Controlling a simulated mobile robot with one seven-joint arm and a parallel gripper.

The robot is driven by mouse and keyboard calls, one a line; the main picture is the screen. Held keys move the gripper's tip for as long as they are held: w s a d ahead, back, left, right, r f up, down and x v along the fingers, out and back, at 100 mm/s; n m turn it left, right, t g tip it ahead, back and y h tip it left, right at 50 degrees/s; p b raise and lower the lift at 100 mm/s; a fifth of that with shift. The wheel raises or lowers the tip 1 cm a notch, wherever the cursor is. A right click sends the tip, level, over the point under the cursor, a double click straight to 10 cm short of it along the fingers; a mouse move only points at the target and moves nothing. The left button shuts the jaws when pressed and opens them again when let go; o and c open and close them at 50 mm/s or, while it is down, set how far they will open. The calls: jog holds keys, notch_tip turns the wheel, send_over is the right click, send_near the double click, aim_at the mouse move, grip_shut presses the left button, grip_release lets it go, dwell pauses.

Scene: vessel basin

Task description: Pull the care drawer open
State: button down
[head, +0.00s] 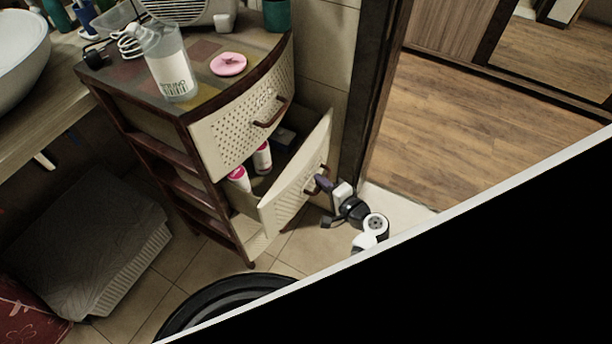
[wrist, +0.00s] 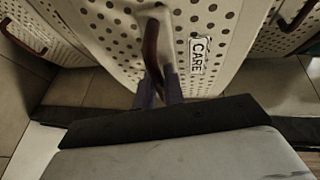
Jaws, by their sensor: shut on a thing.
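The care drawer (head: 288,196) is the middle drawer of a dark-framed cabinet, with a cream perforated front. It stands well out from the cabinet in the head view, with bottles inside. Its front with a "CARE" label (wrist: 198,55) fills the middle of the wrist view. My gripper (head: 324,184) is at the drawer front, shut on the brown curved handle (wrist: 151,48). In the wrist view the fingers (wrist: 158,88) meet the handle's lower part; the exact contact is partly hidden.
The closed upper drawer (head: 243,122) sits above. A clear bottle (head: 170,62) and a pink dish (head: 228,64) stand on the cabinet top. A dark door frame (head: 378,90) is close to the right. A black round object (head: 225,302) lies on the tiled floor in front.

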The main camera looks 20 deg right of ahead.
jog(key=s+d+b, duration=0.1)
jog(key=s+d, duration=0.5)
jog(key=s, duration=0.2)
jog(key=shift+s, duration=0.15)
jog(key=c, duration=1.8)
grip_release()
jog(key=shift+o, duration=0.2)
jog(key=b+v, duration=0.2)
jog(key=v, duration=1.1)
jog(key=shift+s, duration=0.4)
